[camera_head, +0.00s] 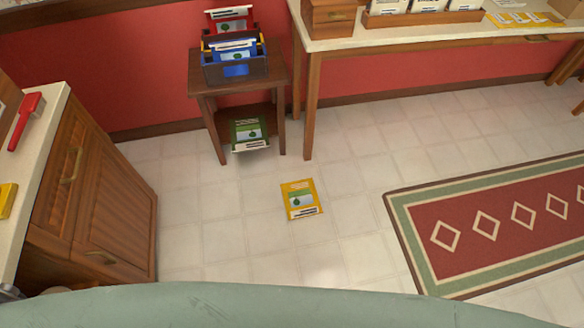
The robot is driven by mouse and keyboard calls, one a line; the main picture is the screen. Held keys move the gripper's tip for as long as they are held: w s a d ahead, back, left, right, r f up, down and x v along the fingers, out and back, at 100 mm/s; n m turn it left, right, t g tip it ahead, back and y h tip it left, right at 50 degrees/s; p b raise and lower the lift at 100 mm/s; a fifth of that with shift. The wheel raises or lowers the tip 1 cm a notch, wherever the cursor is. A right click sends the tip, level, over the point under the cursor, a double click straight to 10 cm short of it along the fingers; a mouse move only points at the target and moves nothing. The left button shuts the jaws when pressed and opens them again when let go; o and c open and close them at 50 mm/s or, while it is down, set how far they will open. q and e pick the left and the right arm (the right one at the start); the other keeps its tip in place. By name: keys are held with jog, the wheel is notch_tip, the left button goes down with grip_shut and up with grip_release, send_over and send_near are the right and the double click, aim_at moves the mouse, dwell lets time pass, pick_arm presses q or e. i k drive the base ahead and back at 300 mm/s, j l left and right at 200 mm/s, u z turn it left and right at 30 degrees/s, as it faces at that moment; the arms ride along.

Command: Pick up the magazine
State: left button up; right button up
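A yellow magazine (301,200) with a pale cover panel and a green mark lies flat on the tiled floor near the middle of the view. A green magazine (249,134) rests on the lower shelf of the small side table, its front edge sticking out. A blue magazine (236,69) and a red magazine (229,18) stand in a rack on top of that table. Neither of my grippers shows in the head view.
The small wooden side table (276,84) stands against the red wall, beside a long table (365,39) with boxes and papers. A wooden cabinet (120,215) is at left. A red and green rug (480,268) lies at right. Floor around the yellow magazine is clear.

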aim_at(301, 200)
jog(key=i+j+z, duration=0.15)
jog(key=j, duration=0.15)
jog(key=i+j+z, duration=0.15)
jog(key=j, duration=0.2)
jog(key=i+j+z, duration=0.15)
jog(key=j, duration=0.2)
jog(key=i+j+z, duration=0.15)
jog(key=j, duration=0.2)
jog(key=j+z, duration=0.15)
jog(key=j, duration=0.2)
